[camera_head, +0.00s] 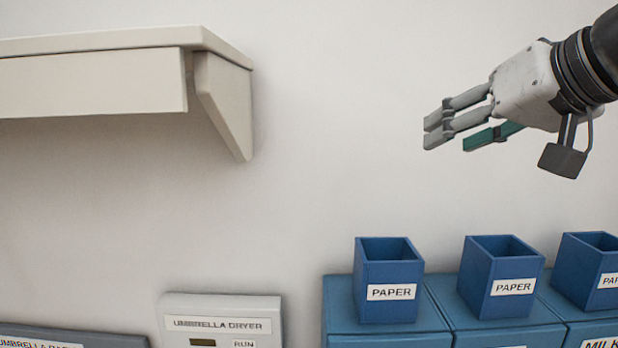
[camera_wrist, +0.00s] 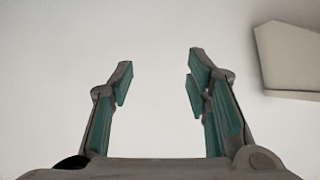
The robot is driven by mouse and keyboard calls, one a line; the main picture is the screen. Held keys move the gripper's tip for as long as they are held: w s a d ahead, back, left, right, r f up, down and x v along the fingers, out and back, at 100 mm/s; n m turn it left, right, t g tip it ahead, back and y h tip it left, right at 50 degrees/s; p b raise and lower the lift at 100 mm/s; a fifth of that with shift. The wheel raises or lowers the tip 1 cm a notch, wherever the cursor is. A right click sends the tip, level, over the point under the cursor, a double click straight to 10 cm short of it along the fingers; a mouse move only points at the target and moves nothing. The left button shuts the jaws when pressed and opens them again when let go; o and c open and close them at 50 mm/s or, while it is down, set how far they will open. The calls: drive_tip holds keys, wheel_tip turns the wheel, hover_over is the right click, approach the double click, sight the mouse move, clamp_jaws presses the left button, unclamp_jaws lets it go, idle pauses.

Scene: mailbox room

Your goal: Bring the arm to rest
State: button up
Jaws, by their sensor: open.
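My gripper (camera_head: 462,124) is at the upper right of the head view, at the end of my arm, which comes in from the right edge. Its fingers point left and slightly down, in the air in front of the white wall. In the wrist view my gripper (camera_wrist: 158,85) shows its two fingers well apart with teal pads. Nothing is between them. The gripper touches nothing that I can see.
A cream shelf (camera_head: 95,82) juts from the wall at the upper left; the wrist view shows a cream piece at right (camera_wrist: 288,58). Blue PAPER bins (camera_head: 389,278) stand on blue boxes below my gripper. An umbrella dryer (camera_head: 222,318) is at the bottom. The wall between is bare.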

drive_tip(key=s+f+g+h, duration=0.1)
drive_tip(key=s+f+g, duration=0.2)
drive_tip(key=s+f, duration=0.4)
drive_tip(key=s+f+g+h, duration=0.2)
drive_tip(key=s+f, duration=0.6)
drive_tip(key=f, duration=0.7)
drive_tip(key=shift+f+g+h, duration=0.2)
drive_tip(key=shift+g+h, duration=0.1)
drive_tip(key=shift+g, duration=0.4)
